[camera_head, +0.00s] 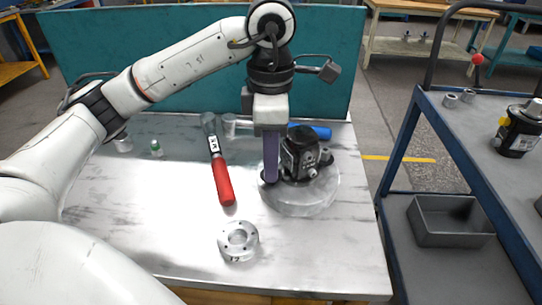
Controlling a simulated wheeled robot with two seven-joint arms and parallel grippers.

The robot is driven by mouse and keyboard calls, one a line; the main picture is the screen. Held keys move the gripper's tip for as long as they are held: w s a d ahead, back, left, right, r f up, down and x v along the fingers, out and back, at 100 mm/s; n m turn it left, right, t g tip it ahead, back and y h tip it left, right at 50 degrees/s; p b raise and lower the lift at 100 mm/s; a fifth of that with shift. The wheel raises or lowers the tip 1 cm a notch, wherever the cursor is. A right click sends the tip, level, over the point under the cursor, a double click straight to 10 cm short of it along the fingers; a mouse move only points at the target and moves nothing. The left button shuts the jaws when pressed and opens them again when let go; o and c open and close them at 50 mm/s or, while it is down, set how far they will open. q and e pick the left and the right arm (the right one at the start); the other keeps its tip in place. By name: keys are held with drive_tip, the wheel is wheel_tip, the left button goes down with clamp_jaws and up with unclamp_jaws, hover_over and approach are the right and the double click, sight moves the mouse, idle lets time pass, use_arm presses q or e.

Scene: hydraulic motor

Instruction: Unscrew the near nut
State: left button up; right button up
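The dark hydraulic motor (302,155) stands on a round, clear base (305,202) on the workbench. My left gripper (271,180) points straight down at the left side of the motor, with its fingertips low, close to the motor's flange. The fingers overlap in this view, so the gap between them and anything held there cannot be seen. I cannot make out the near nut; the fingers cover part of the flange. My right gripper is not in view.
A red-handled tool (222,180) and a metal ring (238,241) lie on the workbench (150,225). A blue-handled tool (322,132) lies behind the motor. A teal panel (180,50) closes the back. A blue cart (455,135) with a grey bin (450,222) stands at right.

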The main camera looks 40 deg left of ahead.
use_arm(q)
drive_tip(key=shift+f, duration=0.2)
clamp_jaws()
drive_tip(key=shift+r+n+p, duration=0.1)
drive_tip(key=shift+n+p, duration=0.25)
drive_tip(key=shift+n, duration=0.75)
drive_tip(key=n, duration=0.3)
drive_tip(key=shift+p, duration=0.3)
drive_tip(key=shift+n, duration=0.3)
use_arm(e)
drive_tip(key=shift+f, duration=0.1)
